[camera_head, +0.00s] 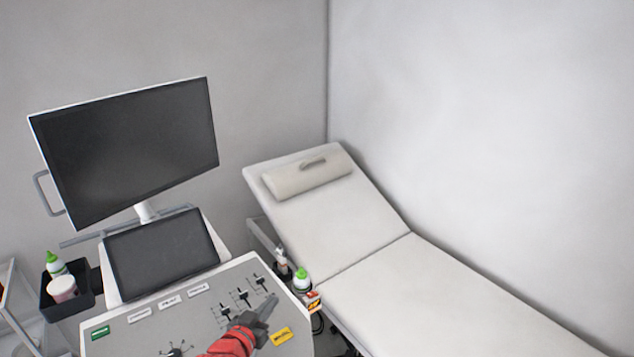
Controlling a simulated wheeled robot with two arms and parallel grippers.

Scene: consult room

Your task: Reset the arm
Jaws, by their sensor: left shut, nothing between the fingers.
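My left gripper (266,308) is at the bottom of the head view, at the end of a red and dark grey arm. It is shut and empty. It is over the right part of the light grey control panel (125,340), near the black sliders (242,297) and a yellow label (281,336). I cannot tell whether its tips touch the panel. My right gripper does not show.
A large dark monitor (130,150) and a smaller tilted screen (162,254) stand behind the panel. A green-capped bottle (301,280) stands right of the panel. A padded exam bed (430,300) fills the right side.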

